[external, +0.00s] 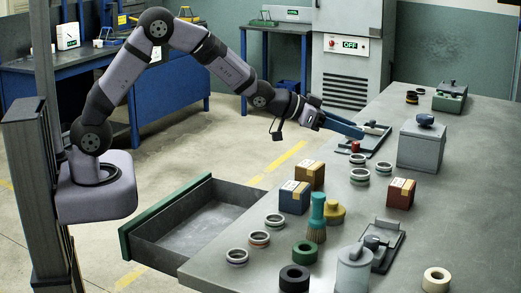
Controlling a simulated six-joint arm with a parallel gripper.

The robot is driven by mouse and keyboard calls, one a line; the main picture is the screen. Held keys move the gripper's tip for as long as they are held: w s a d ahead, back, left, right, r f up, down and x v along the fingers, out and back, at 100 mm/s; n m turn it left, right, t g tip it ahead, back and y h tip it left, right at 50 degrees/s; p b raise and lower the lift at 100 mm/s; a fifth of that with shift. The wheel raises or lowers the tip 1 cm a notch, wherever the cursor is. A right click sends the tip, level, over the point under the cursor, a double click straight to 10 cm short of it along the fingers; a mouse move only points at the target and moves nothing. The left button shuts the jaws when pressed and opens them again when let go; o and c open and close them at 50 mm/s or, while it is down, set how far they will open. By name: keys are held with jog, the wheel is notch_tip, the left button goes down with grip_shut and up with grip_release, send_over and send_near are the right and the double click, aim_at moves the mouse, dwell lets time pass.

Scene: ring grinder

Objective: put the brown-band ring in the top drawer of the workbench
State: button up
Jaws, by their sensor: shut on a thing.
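My gripper (362,132) reaches over the far part of the workbench (450,195) with its long blue fingers. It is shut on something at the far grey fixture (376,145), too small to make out. A ring that looks brown-banded (260,239) lies on the near left part of the bench, well apart from my gripper. The top drawer (205,222), with a green front, stands open at the bench's left side. Its visible floor looks empty.
Other metal rings (237,257) lie near the left edge and mid-bench (360,176). Small boxes (294,197), a teal-handled brush (318,210), tape rolls (305,252), a near fixture (385,245) and a grey canister (352,268) crowd the near bench. A grey lidded box (421,147) stands right of my gripper.

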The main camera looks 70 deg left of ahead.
jog(key=s+a+f+n+g+y+b, duration=0.1)
jog(key=s+a+f+n+g+y, duration=0.1)
jog(key=s+a+f+n+y, duration=0.5)
jog(key=s+f+n+g+y+b, duration=0.15)
jog(key=s+f, duration=0.35)
jog(key=s, duration=0.6)
jog(key=s+a+f+n+g+y, duration=0.1)
jog(key=s+a+f+n+y, duration=0.4)
jog(key=s, duration=0.5)
jog(key=shift+m+h, duration=0.25)
jog(key=shift+m, duration=0.4)
jog(key=shift+w+d+f, duration=0.1)
jog(key=shift+d+f, duration=0.15)
jog(key=shift+f, duration=1.6)
jog(key=shift+w+d+f, duration=0.1)
jog(key=shift+d+f, duration=0.15)
jog(key=shift+f, duration=1.65)
jog(key=shift+w+d+f, duration=0.1)
jog(key=shift+d+f, duration=0.15)
jog(key=shift+f, duration=1.6)
jog(key=shift+f+b, duration=0.1)
jog(key=shift+b, duration=0.25)
jog(key=o, duration=0.7)
jog(key=shift+f, duration=0.1)
jog(key=o, duration=0.4)
jog(key=shift+o, duration=0.2)
